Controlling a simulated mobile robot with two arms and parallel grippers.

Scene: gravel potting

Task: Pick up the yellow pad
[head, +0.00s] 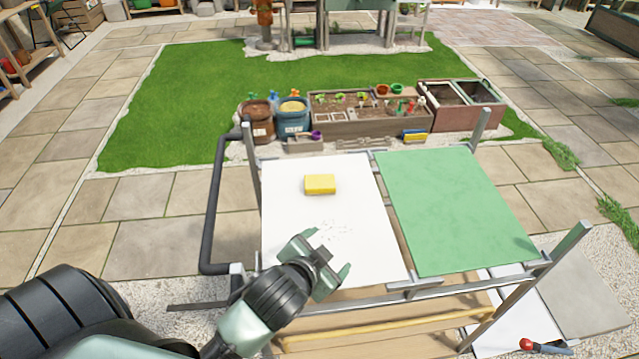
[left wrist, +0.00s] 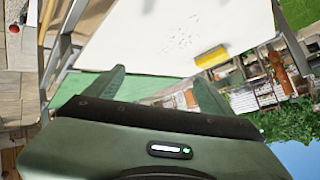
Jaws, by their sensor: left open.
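The yellow pad (head: 320,185) is a small yellow block lying on the white panel (head: 285,215) of the frame table, toward its far side. It also shows in the left wrist view (left wrist: 211,57), beyond the fingers. My left gripper (head: 322,262) is open and empty over the near part of the white panel, apart from the pad and nearer to me. Its two fingers show in the left wrist view (left wrist: 160,88) with nothing between them. My right gripper is not in view.
Small grey specks (head: 332,230) lie on the white panel between gripper and pad. A green panel (head: 455,205) adjoins on the right. Metal posts (head: 248,160) rise at the table corners. Planters (head: 370,117) and buckets (head: 292,119) stand behind on the grass.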

